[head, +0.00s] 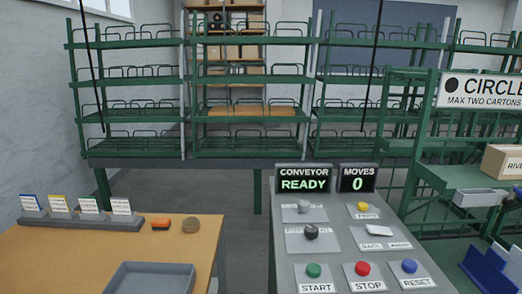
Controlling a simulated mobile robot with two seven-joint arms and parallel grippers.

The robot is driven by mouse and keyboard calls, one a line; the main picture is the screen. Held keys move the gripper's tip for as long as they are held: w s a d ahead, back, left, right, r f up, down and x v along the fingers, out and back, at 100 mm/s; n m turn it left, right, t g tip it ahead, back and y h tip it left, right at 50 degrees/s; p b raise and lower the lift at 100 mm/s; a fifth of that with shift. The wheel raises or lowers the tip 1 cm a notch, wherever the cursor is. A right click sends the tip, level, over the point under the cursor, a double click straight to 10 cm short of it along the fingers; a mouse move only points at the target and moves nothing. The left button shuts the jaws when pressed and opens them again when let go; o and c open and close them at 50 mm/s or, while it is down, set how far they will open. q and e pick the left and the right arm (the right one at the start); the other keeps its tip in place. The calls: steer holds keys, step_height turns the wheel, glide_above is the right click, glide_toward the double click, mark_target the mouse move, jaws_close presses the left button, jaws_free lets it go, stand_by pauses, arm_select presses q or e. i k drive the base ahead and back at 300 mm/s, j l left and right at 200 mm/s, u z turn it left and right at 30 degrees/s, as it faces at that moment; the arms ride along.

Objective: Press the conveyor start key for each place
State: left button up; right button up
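The grey control panel (283,258) stands at the centre right. Its green START key (314,270) is at the front left. A red STOP key (363,268) and a blue RESET key (409,266) sit to its right. Behind them are a yellow key (362,207), a dark knob (311,232) and a light grey knob (304,206); their labels are too small to read surely. A display (303,179) reads CONVEYOR READY and another (357,179) reads MOVES 0. A white piece (379,230) lies by a label. Neither gripper shows.
A wooden table (60,260) at left holds a card rack (80,221), an orange item (161,223), a round brown item (191,225) and a grey tray (150,279). Green shelving (250,154) spans the back. A CIRCLE sign (483,90) and carton (503,161) are right.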

mark_target(314, 270)
steer(key=i+l+u, duration=0.15)
steer(key=l+u, duration=0.2)
steer(key=l, duration=0.65)
steer(key=l+u, duration=0.3)
steer(key=l, duration=0.75)
